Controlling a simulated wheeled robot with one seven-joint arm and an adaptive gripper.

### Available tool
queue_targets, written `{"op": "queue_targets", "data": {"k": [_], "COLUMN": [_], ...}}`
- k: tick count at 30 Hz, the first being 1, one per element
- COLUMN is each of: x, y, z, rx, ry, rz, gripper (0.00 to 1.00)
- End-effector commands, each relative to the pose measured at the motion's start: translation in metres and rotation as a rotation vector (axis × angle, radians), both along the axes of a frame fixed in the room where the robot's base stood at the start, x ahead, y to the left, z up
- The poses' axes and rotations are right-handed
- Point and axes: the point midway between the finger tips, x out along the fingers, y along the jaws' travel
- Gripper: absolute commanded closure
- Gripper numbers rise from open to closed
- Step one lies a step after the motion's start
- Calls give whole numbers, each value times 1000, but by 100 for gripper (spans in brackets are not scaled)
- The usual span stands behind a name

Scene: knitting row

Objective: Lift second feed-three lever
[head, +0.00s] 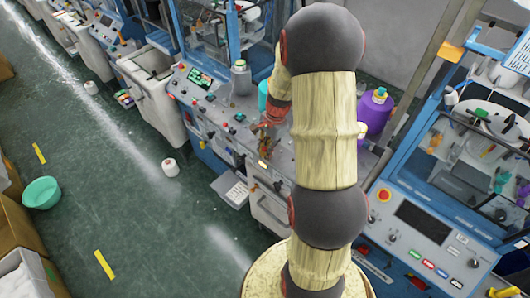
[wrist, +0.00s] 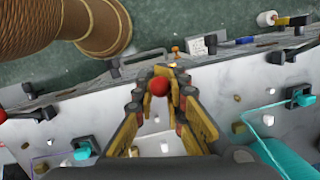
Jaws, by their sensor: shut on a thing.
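My gripper (wrist: 158,88) points down at the machine's control panel, and its yellow and black fingers close around a red ball knob (wrist: 158,86). The knob's shaft is hidden between the fingers, so I cannot tell the lever's angle. In the head view my gripper (head: 264,142) is small and low over the front of the grey panel (head: 225,108), partly blended with the panel's controls. Which numbered lever the knob belongs to cannot be read.
A grey bottle (head: 240,78) and a purple bottle (head: 375,110) stand on the machine. A white cone (head: 170,167) and a green basin (head: 41,192) are on the open floor.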

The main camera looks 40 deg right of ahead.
Motion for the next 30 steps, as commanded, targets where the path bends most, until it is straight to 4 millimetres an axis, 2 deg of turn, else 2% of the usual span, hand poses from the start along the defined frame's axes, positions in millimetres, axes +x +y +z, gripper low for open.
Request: {"op": "queue_targets", "data": {"k": [13,14,20,30], "x": [2,2,2,1], "y": [-4,-4,-3,-3], "z": [2,2,2,3], "rx": [54,54,54,55], "ry": [-3,-3,-2,-1], "rz": [1,1,1,1], "gripper": [100,88,76,75]}}
